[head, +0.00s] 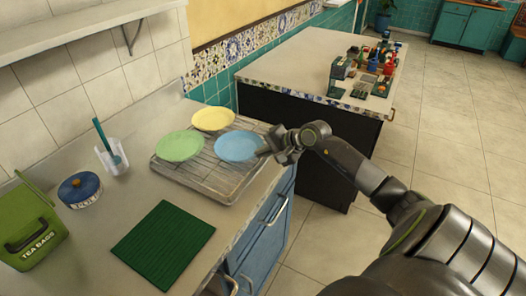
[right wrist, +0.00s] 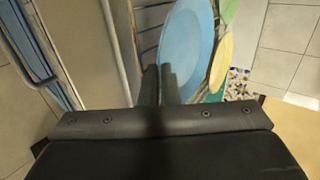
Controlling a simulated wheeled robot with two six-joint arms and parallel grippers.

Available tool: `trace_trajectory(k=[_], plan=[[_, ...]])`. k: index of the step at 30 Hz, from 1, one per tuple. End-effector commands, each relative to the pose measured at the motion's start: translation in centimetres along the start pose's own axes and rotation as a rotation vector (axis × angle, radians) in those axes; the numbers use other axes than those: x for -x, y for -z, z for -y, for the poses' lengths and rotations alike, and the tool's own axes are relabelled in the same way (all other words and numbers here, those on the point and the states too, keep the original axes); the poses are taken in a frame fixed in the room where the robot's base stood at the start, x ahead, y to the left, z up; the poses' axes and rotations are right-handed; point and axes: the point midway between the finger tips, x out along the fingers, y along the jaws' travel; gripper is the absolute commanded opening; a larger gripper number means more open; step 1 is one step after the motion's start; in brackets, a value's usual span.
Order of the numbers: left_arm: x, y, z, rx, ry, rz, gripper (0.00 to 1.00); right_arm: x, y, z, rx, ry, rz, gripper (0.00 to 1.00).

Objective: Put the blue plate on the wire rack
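The blue plate (head: 237,147) is at the right part of the wire rack (head: 196,182), beside the green and yellow plates. It looks about level; I cannot tell whether its underside touches the wires. My right gripper (head: 268,150) is at the plate's right rim. In the right wrist view the blue plate (right wrist: 186,45) runs down to my right gripper's fingers (right wrist: 160,85), which are close together with the rim appearing to be between them. My left gripper is not in view.
A green plate (head: 180,146) and a yellow plate (head: 213,119) share the rack. A dark green mat (head: 163,243), a blue-lidded pot (head: 79,190), a clear holder (head: 113,159) and a green tea-bag tin (head: 28,230) stand on the counter. A table with small items (head: 300,62) is behind.

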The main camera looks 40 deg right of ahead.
Motion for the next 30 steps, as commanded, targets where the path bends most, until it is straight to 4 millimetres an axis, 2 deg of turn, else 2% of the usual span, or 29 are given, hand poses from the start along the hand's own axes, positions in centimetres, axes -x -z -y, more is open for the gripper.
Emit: trace_trajectory(k=[4, 6, 18, 30], plan=[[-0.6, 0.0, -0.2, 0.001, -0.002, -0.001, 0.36, -0.2, 0.0, -0.2, 0.002, 0.002, 0.0, 0.0], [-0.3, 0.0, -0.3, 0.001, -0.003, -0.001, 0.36, -0.1, 0.0, -0.1, 0.001, 0.0, 0.0, 0.11], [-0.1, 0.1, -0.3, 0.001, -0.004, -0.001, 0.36, 0.3, 0.1, 0.0, 0.002, -0.001, -0.002, 0.11], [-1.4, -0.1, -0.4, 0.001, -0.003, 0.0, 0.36, 5.4, 0.1, -0.1, 0.006, -0.004, -0.003, 0.11]])
